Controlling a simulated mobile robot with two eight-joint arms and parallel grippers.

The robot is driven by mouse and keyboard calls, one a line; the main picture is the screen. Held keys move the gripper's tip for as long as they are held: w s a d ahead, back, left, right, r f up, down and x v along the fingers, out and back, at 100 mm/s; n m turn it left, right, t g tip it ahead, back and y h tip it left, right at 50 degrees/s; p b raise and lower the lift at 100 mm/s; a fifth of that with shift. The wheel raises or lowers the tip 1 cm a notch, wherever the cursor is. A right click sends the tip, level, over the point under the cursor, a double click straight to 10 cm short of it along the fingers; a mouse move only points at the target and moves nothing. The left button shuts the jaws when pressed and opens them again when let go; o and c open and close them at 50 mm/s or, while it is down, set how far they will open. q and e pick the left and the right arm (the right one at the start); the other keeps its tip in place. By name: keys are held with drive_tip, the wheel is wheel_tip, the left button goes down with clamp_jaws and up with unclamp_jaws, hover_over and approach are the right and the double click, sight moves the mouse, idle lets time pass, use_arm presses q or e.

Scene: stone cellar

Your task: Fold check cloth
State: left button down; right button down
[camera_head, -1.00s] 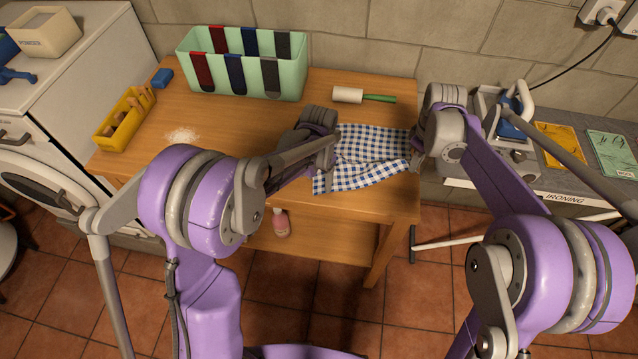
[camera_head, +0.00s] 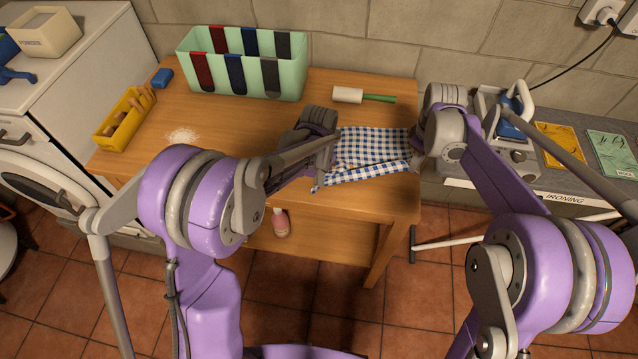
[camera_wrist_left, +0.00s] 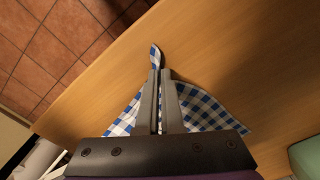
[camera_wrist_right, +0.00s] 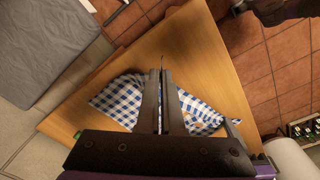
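The blue-and-white check cloth (camera_head: 370,148) lies on the right part of the wooden table, its front part raised and creased between my grippers. My left gripper (camera_head: 326,166) is at the cloth's left side. In the left wrist view its fingers (camera_wrist_left: 158,72) are shut on a cloth corner, which sticks out past the tips. My right gripper (camera_head: 413,163) is at the cloth's right side. In the right wrist view its fingers (camera_wrist_right: 161,72) are close together with a thin sliver of cloth at the tips. My arms hide parts of the cloth's sides.
A mint organizer (camera_head: 270,92) stands at the table's back left. A lint roller (camera_head: 350,95) lies behind the cloth. A yellow peg box (camera_head: 125,120), a blue block (camera_head: 162,78) and white powder (camera_head: 182,136) are at left. An iron (camera_head: 517,105) stands right of the table.

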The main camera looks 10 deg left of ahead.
use_arm(q)
drive_tip(key=shift+r, duration=2.45)
